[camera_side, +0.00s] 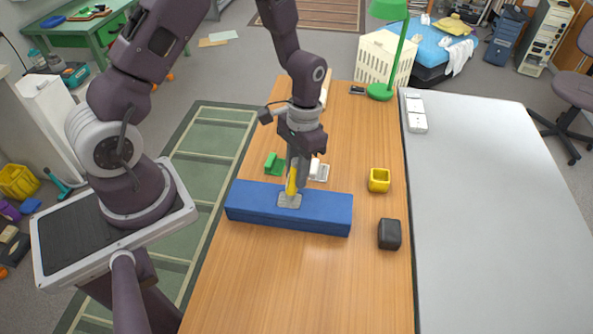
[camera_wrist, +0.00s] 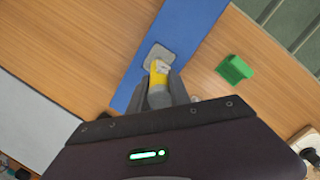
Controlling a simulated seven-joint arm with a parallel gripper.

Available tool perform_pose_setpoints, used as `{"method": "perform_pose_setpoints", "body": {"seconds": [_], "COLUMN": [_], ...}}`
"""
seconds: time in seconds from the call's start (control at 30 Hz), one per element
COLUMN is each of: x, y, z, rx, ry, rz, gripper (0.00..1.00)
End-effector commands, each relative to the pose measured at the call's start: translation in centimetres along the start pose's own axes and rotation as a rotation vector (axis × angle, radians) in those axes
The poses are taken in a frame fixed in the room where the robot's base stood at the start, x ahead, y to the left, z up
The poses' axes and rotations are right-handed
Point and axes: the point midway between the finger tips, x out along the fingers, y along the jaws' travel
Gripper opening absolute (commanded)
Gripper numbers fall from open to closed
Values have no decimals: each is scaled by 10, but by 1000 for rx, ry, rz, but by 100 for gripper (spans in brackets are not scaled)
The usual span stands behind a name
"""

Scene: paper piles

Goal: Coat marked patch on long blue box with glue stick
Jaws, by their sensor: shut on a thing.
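The long blue box (camera_side: 325,213) lies across the wooden table, and it also runs diagonally through the wrist view (camera_wrist: 188,27). A pale grey marked patch (camera_side: 290,203) is on its top near the middle; it also shows in the wrist view (camera_wrist: 152,52). My gripper (camera_side: 294,176) is shut on the yellow glue stick (camera_side: 291,184), which points down at the patch. In the wrist view the glue stick (camera_wrist: 158,76) overlaps the patch's lower edge. Its tip is at or just above the patch; I cannot tell whether they touch.
A green block (camera_side: 274,164) and a white-grey item (camera_side: 320,172) lie behind the box. A yellow cup-like holder (camera_side: 379,180) and a dark block (camera_side: 389,234) stand to the right. A green lamp (camera_side: 381,90) stands at the back. The table's front is clear.

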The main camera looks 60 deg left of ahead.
Motion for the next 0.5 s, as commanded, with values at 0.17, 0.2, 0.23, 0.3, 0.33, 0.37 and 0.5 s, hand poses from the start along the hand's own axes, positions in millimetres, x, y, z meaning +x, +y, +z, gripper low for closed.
{"method": "perform_pose_setpoints", "body": {"seconds": [0.17,0.2,0.23,0.3,0.33,0.37,0.5], "x": [1,1,1,1,1,1,-1], "y": [0,0,0,0,1,2,8], "z": [0,0,0,0,-1,-2,-7], "rx": [0,0,0,0,1,1,2], "ry": [-2,-2,-2,-2,-2,-1,-1], "rz": [0,0,0,0,-1,-1,-1], "gripper": [0,0,0,0,0,0,0]}}
